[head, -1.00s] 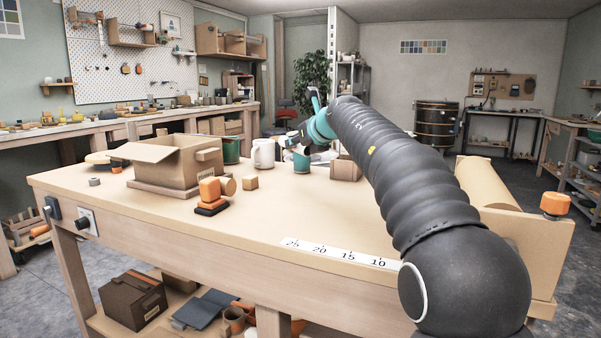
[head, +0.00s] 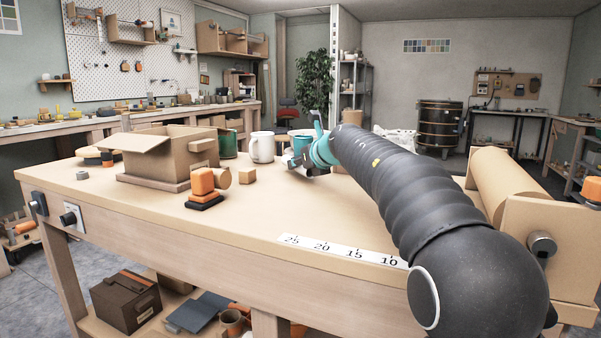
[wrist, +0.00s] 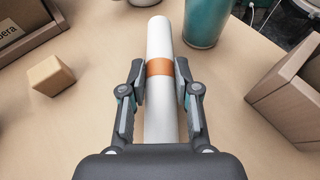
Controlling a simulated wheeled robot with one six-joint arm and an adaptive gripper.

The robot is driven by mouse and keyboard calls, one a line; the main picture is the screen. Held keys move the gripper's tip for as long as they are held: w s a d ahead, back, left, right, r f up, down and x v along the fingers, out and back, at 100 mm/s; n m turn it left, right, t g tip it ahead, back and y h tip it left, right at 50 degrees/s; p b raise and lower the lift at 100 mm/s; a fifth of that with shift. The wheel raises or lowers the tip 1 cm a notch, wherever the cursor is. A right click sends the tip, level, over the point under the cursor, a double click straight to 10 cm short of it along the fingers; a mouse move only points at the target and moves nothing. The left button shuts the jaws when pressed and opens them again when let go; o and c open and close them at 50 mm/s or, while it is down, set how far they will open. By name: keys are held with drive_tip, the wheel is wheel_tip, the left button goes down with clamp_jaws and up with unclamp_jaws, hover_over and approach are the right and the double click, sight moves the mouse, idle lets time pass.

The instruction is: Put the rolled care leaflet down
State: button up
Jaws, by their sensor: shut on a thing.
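The rolled care leaflet, a white tube (wrist: 159,37) with an orange band, lies lengthwise between my fingers in the wrist view. My gripper (wrist: 163,82) is shut on it around the band, with one finger on each side. In the head view my gripper (head: 300,163) is low over the workbench (head: 150,215), in front of the teal cup, and I cannot make out the leaflet there.
A small wooden cube (wrist: 51,75) is left of the leaflet and an open cardboard box (wrist: 290,95) is right. In the head view, a white mug (head: 261,147), a larger open box (head: 165,160) and an orange-topped block (head: 203,183) stand left. The bench front is mostly clear.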

drive_tip(key=shift+f, duration=0.55)
drive_tip(key=shift+f, duration=0.1)
drive_tip(key=o, duration=0.9)
drive_tip(key=shift+o, duration=0.2)
drive_tip(key=v, duration=1.1)
drive_tip(key=shift+s+d+r, duration=0.1)
drive_tip(key=shift+s+r, duration=0.05)
drive_tip(key=shift+r, duration=0.1)
drive_tip(key=shift+s+d, duration=0.15)
drive_tip(key=shift+s, duration=0.1)
